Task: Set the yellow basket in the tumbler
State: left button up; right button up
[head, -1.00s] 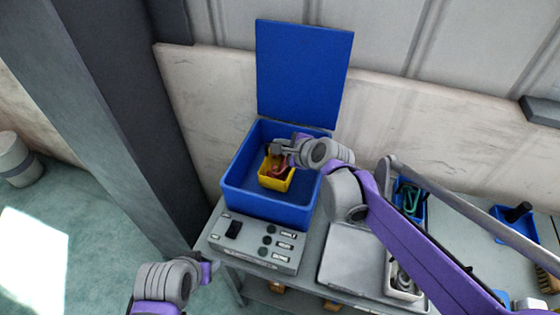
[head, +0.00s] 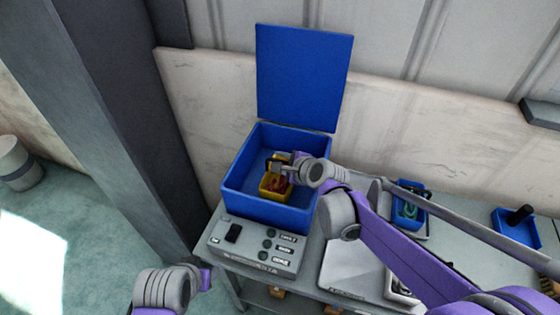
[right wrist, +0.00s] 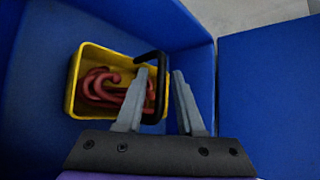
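The tumbler is an open blue box (head: 262,208) with its lid (head: 300,80) standing up at the back. The yellow basket (head: 266,193) is inside it, low down, with red hook-like parts in it; in the right wrist view the basket (right wrist: 76,88) shows its black handle (right wrist: 150,56) leaning toward my fingers. My right gripper (head: 282,164) is over the basket inside the tumbler. In the right wrist view its fingers (right wrist: 162,74) are apart, with the handle's side between them. My left gripper (head: 207,275) is off the bench's left front, empty; its fingers are too small to judge.
A grey control panel (head: 250,248) with buttons is in front of the tumbler. Blue bins (head: 408,216) (head: 514,232) with parts stand to the right on the bench. A grey flat lid or plate (head: 345,258) lies beside the tumbler. My right arm crosses above the bench.

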jog(key=shift+r, duration=0.15)
jog(key=shift+s+d+r, duration=0.1)
jog(key=shift+r, duration=0.1)
jog(key=v, duration=1.1)
jog(key=shift+s+p, duration=0.3)
jog(key=shift+p, duration=0.15)
jog(key=shift+d, duration=0.1)
dwell(0.4)
